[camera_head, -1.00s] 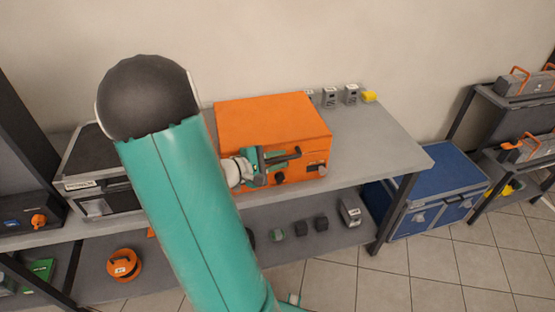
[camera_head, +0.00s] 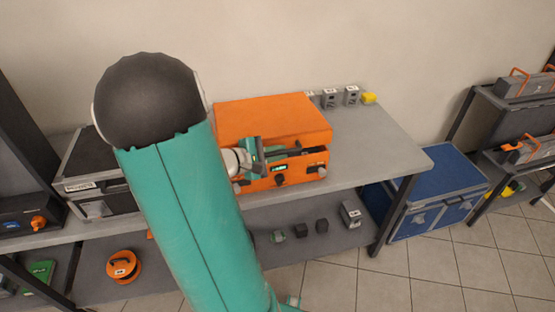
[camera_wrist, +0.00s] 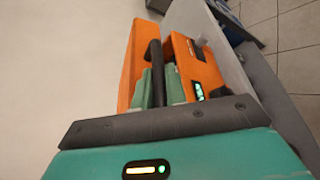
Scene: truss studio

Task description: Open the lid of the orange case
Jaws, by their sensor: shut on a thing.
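The orange case (camera_head: 280,172) stands on the grey workbench. Its lid (camera_head: 270,118) is raised slightly at the front, with a dark gap between lid and body. The front of the body has a small green display and dark knobs. My gripper (camera_head: 275,154) is at the front of the case, shut on the dark lid handle (camera_head: 297,152). In the wrist view the handle (camera_wrist: 155,52) runs between the teal fingers, with the lid (camera_wrist: 136,58) to the left and the case body (camera_wrist: 194,68) to the right. The case's left side is partly hidden by my arm.
A grey case (camera_head: 95,165) stands to the left. Small grey blocks (camera_head: 350,96) and a yellow one (camera_head: 368,98) sit at the back right of the bench. A blue case (camera_head: 430,190) is on the floor at right. The bench right of the orange case is clear.

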